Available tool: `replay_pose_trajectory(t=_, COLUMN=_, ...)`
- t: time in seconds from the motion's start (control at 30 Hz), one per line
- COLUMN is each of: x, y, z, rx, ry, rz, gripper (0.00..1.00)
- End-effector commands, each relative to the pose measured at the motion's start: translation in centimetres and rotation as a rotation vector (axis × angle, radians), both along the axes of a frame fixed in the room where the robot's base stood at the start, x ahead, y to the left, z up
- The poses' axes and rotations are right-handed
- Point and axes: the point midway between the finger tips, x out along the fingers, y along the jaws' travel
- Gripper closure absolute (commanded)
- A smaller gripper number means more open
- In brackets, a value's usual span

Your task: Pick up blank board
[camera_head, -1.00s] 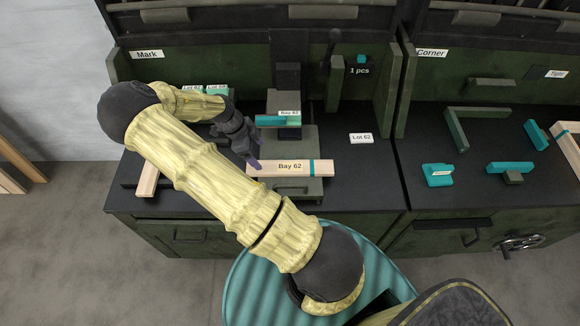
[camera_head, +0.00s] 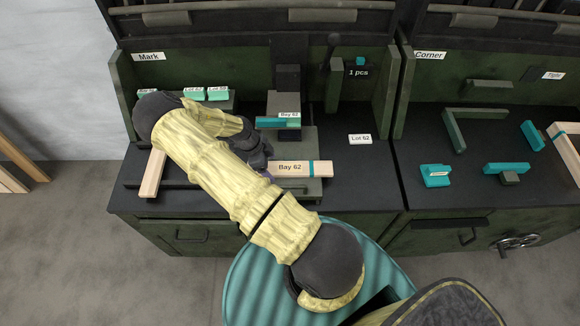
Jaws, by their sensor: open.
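A plain wooden board (camera_head: 152,173) with no label in sight lies at the left of the dark bench, its upper part hidden behind my arm. A second pale board (camera_head: 322,169), printed "Bay 62" and with a teal band, lies on the grey fixture (camera_head: 310,148) in the middle. My gripper (camera_head: 267,173) is open at the left end of the Bay 62 board, to the right of the plain board. My arm partly hides the fingers, and I cannot tell whether they touch the Bay 62 board.
A teal stamp-like block (camera_head: 278,122) labelled Bay 62 sits behind the board. Several teal labelled blocks (camera_head: 217,93) stand on the rear left rack. A white "Lot 62" tag (camera_head: 360,139) lies to the right. The bench between tag and front edge is clear.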

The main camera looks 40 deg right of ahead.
Motion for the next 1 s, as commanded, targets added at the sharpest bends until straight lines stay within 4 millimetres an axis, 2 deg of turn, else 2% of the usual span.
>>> replay_pose_trajectory(t=0.13, x=-0.15, y=-0.27, z=-0.74, rx=0.001, ry=-0.001, rz=0.001, gripper=0.20)
replay_pose_trajectory(t=0.6, x=-0.14, y=-0.23, z=-0.73, rx=0.000, ry=-0.001, rz=0.000, gripper=0.20)
replay_pose_trajectory(t=0.67, x=-0.14, y=-0.23, z=-0.73, rx=0.000, ry=-0.001, rz=0.000, gripper=0.30)
replay_pose_trajectory(t=0.87, x=-0.13, y=-0.23, z=-0.72, rx=0.000, ry=-0.001, rz=0.000, gripper=0.69)
replay_pose_trajectory(t=0.9, x=-0.12, y=-0.25, z=-0.71, rx=0.000, ry=-0.002, rz=0.001, gripper=0.72)
replay_pose_trajectory(t=1.0, x=-0.12, y=-0.24, z=-0.70, rx=0.000, ry=-0.002, rz=0.001, gripper=0.72)
